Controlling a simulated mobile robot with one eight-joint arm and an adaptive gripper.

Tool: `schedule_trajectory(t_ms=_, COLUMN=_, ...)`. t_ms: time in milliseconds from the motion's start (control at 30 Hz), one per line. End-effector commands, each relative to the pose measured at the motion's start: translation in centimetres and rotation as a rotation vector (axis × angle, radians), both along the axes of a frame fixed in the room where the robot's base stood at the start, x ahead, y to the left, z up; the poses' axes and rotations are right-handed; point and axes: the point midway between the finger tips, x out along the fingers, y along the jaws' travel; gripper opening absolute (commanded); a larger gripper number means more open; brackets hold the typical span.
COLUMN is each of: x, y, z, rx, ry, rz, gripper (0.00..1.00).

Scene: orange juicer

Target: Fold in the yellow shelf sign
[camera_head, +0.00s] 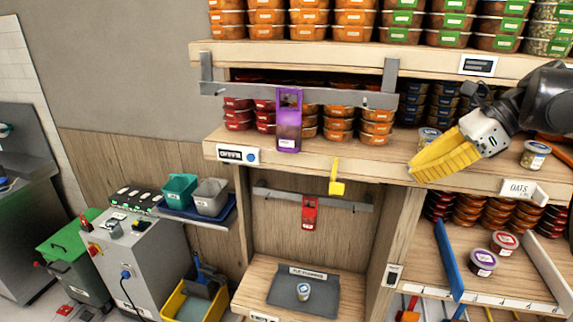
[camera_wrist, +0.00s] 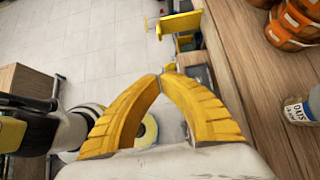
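The yellow shelf sign (camera_head: 336,187) sticks out from the front edge of the middle wooden shelf in the head view. In the wrist view the yellow sign (camera_wrist: 181,24) juts out from the shelf edge at the top, beyond my fingertips. My gripper (camera_head: 413,172), with ridged yellow fingers, is to the right of the sign, by the front of the same shelf and apart from the sign. In the wrist view my gripper (camera_wrist: 162,76) has its two fingertips together, with nothing seen between them.
A jar labelled oats (camera_wrist: 299,109) stands right of my gripper. A red holder (camera_head: 309,212) hangs on a rail below. Open floor (camera_wrist: 90,45) shows left of the shelf.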

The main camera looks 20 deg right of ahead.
Motion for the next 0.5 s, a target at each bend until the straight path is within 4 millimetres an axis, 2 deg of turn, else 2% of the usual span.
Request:
schedule_trajectory(t_ms=367, x=0.1, y=0.1, z=-0.1, rx=0.001, ry=0.000, rz=-0.001, gripper=0.00)
schedule_trajectory(t_ms=500, x=0.6, y=0.8, z=-0.9, rx=0.001, ry=0.000, rz=0.002, gripper=0.00)
